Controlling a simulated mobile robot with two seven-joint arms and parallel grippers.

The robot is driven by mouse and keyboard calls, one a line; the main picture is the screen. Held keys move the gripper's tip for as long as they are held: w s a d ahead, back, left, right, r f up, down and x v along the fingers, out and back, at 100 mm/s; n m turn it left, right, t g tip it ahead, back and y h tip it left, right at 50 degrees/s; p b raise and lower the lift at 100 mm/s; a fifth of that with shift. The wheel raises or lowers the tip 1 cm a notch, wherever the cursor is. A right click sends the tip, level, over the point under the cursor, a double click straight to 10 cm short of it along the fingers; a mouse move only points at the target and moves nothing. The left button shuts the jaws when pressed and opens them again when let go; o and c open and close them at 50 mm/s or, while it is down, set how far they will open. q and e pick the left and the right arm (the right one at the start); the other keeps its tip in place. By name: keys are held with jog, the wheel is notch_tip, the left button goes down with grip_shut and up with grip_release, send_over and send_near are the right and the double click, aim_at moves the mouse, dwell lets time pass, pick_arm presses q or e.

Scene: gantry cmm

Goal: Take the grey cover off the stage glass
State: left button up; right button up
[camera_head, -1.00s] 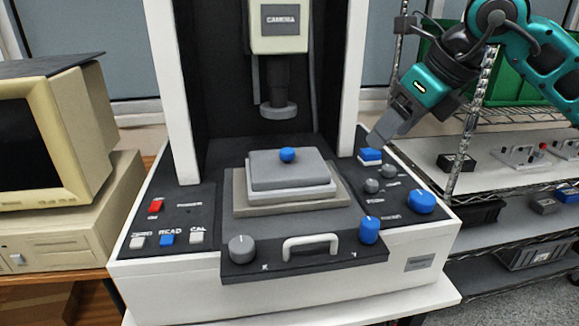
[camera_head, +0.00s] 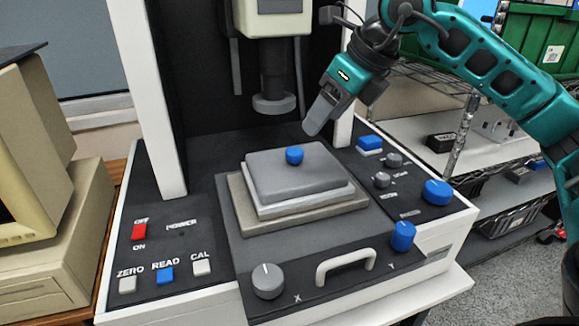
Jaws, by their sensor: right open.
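The grey cover (camera_head: 270,179) lies flat on top of the stage, with a blue knob (camera_head: 294,155) at its middle. Under it a white layer (camera_head: 262,209) shows along the edges, on a wider beige-grey stage block (camera_head: 246,222); I cannot tell which layer is the glass. My right gripper (camera_head: 314,131) is above and behind the cover's far right side, pointing down and left. It is open and empty, close to the blue knob in the picture but apart from it. My left gripper is not in view.
The camera head and its lens (camera_head: 273,104) hang behind the cover, left of my right gripper. A white upright (camera_head: 147,110) stands at the left. Knobs, buttons and a white handle (camera_head: 346,262) line the front. A wire shelf (camera_head: 420,115) stands at the right.

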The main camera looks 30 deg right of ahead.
aim_at(295, 151)
jog(key=x, duration=0.4)
jog(key=shift+w+a+f, duration=0.1)
jog(key=shift+f, duration=0.15)
jog(key=shift+a+x, duration=0.15)
jog(key=shift+x, duration=1.15)
jog(key=shift+a+x, duration=0.15)
jog(key=shift+x, duration=1.15)
jog(key=shift+w+r, duration=0.15)
jog(key=shift+w, duration=0.05)
grip_shut()
